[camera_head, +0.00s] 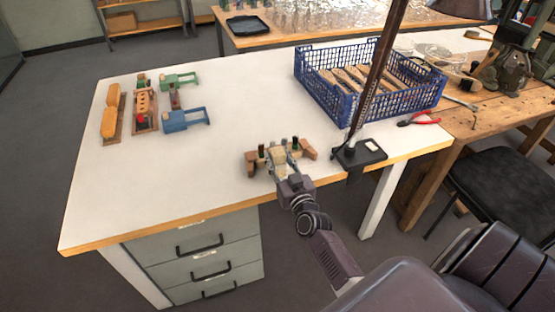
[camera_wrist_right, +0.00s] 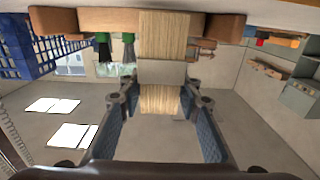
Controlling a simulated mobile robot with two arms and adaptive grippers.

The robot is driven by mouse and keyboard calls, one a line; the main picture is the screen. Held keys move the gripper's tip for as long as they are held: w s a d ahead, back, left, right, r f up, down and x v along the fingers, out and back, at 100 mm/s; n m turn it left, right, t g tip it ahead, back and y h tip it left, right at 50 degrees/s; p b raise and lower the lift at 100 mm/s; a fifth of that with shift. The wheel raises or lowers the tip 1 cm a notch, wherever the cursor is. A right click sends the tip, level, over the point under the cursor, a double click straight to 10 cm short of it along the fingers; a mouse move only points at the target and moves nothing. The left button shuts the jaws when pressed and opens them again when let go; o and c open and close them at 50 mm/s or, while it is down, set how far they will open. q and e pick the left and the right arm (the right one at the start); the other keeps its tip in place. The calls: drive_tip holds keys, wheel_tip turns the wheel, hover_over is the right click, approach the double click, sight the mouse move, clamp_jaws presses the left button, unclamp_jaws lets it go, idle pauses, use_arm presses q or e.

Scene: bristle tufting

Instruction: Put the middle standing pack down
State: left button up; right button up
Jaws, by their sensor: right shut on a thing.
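The middle pack (camera_head: 278,157) is a pale straw-coloured bundle of bristles with a light band round it. It appears upright among the wooden pieces near the table's front edge. My right gripper (camera_head: 279,169) is shut on it; in the right wrist view the bundle (camera_wrist_right: 160,98) sits between the two dark fingers (camera_wrist_right: 160,103). A brown wooden piece (camera_wrist_right: 85,21) lies behind the bundle there. I cannot tell whether the bundle touches the table. My left gripper is not in view.
Small dark and green items (camera_wrist_right: 128,46) stand close beside the bundle. A blue crate (camera_head: 400,105) and a black lamp base (camera_head: 358,153) stand to the right. Wooden, green and blue fixtures (camera_head: 186,120) are at the back left. The table's left front (camera_head: 150,195) is clear.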

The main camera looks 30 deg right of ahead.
wheel_tip(320, 180, up, 19)
drive_tip(key=p, duration=0.3)
